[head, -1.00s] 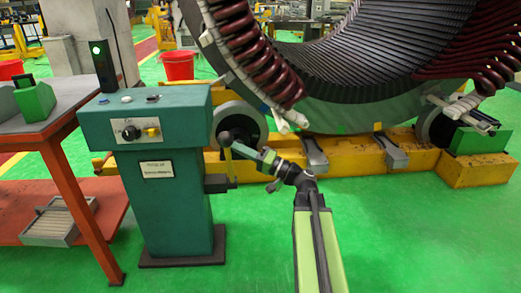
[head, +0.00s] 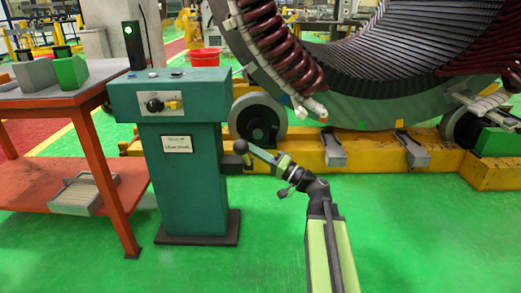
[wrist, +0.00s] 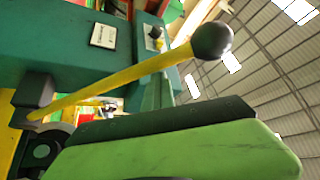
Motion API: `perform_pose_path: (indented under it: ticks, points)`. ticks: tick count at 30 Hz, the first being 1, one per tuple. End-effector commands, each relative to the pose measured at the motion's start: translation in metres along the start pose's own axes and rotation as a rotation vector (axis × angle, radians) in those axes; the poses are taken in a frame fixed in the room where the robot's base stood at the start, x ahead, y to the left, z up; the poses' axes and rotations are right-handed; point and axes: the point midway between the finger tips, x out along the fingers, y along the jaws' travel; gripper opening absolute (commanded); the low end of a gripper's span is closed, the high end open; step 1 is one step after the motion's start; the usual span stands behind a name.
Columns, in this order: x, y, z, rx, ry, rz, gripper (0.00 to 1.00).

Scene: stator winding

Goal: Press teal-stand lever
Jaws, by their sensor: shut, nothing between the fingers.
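The teal stand (head: 180,190) stands upright left of centre in the head view. Its lever has a yellow rod and a black ball knob (head: 240,147), beside a black block on the stand's right side. In the wrist view the yellow rod (wrist: 115,83) slants up from the block to the knob (wrist: 212,40). My gripper (head: 262,155) is shut and empty, its tip right beside the knob. In the wrist view a green finger (wrist: 180,145) lies below the rod. I cannot tell whether it touches the lever.
A red table (head: 62,100) with grey and green blocks stands at the left. The large stator (head: 400,105) rests on a yellow base (head: 390,157) behind my arm. A red bucket (head: 205,57) stands behind the stand. Green floor in front is clear.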

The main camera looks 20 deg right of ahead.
Motion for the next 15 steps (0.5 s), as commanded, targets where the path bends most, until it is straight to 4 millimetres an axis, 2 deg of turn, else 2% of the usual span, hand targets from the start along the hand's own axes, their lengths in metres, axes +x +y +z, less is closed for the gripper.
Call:
perform_pose_path:
  ticks: [1, 7, 11, 15]
  points:
    - [-0.002, 0.000, 0.020, -0.010, -0.054, 0.001, 0.00]
    - [-0.004, -0.001, 0.017, -0.010, -0.050, 0.002, 0.00]
    - [0.001, -0.008, 0.002, -0.007, -0.040, 0.001, 0.00]
    - [0.009, -0.020, -0.029, 0.000, -0.010, -0.003, 0.00]
